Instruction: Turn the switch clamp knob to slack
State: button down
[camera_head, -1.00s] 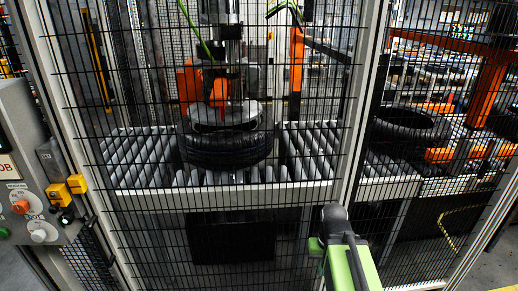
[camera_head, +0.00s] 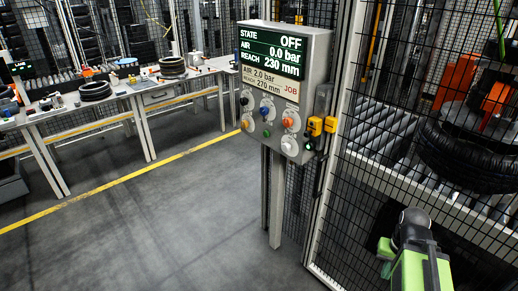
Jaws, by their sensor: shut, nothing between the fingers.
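A grey control panel (camera_head: 301,60) on a post stands right of centre. Its screen reads STATE OFF, AIR 0.0 bar, REACH 230 mm. A job card (camera_head: 268,82) below reads AIR 2.0 bar, REACH 270 mm. My green and black arm shows at lower right, apart from the panel; no fingers are visible.
Yellow fittings (camera_head: 315,126) sit on the panel's right side. A mesh fence (camera_head: 370,200) encloses a tyre (camera_head: 462,158) on rollers at right. Workbenches (camera_head: 125,88) with tyres stand at left. The floor before the panel is clear, crossed by a yellow line (camera_head: 120,177).

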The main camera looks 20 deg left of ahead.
aim_at(310, 145)
jog(key=u, duration=0.75)
jog(key=k, duration=0.95)
jog(key=z, duration=0.1)
jog(key=i, duration=0.9)
jog(key=u, duration=0.15)
jog(key=k, duration=0.6)
jog(key=u, duration=0.75)
jog(key=i, duration=1.35)
jog(key=u, duration=0.15)
